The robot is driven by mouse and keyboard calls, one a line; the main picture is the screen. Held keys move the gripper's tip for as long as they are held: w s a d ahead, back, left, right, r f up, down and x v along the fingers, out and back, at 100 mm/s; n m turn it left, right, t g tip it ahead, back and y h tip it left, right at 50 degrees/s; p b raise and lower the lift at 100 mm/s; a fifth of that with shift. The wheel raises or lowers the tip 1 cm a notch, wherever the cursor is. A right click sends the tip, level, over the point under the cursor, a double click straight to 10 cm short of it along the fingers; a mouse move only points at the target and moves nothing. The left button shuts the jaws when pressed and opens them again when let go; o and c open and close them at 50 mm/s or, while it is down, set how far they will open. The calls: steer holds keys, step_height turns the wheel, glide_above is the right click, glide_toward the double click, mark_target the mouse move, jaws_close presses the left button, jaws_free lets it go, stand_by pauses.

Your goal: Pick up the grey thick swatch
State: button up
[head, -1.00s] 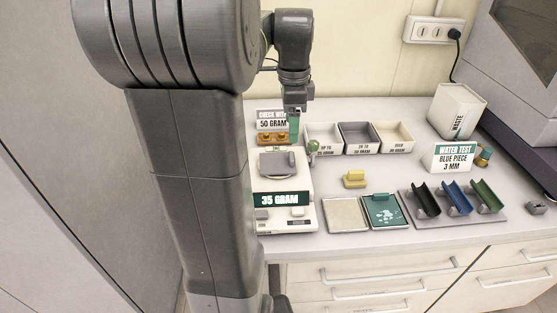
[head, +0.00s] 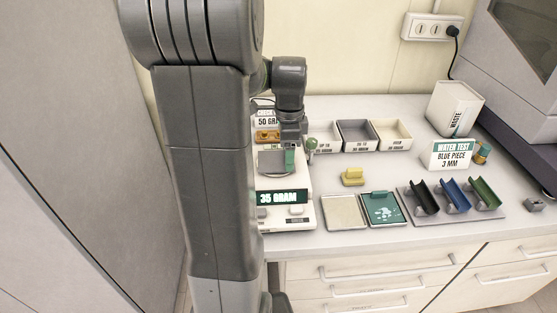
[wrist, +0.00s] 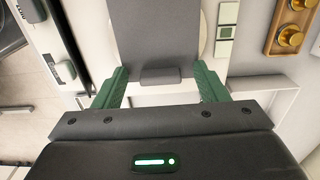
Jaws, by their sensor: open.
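The grey swatch (head: 270,163) lies on the pan of the white scale (head: 300,222), whose display reads 35 GRAM. In the wrist view the swatch (wrist: 156,35) is a flat dark grey sheet with a raised grey grip block (wrist: 160,76) at its near edge. My gripper (head: 290,162) is over the right part of the scale pan in the head view. In the wrist view its green fingers are apart, one on each side of the grip block, with nothing between them held (wrist: 160,82). The head view does not show the grip block clearly.
Behind the scale are brass weights (head: 267,136). Sorting trays (head: 357,137) stand to the right. A yellow piece (head: 352,176), a beige plate (head: 344,212), a green wet plate (head: 384,209) and a rack of coloured troughs (head: 455,198) lie further right. A green-topped knob (head: 311,144) stands close to my gripper.

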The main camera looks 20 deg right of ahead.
steer(key=c, duration=1.1)
steer(key=shift+c, duration=0.2)
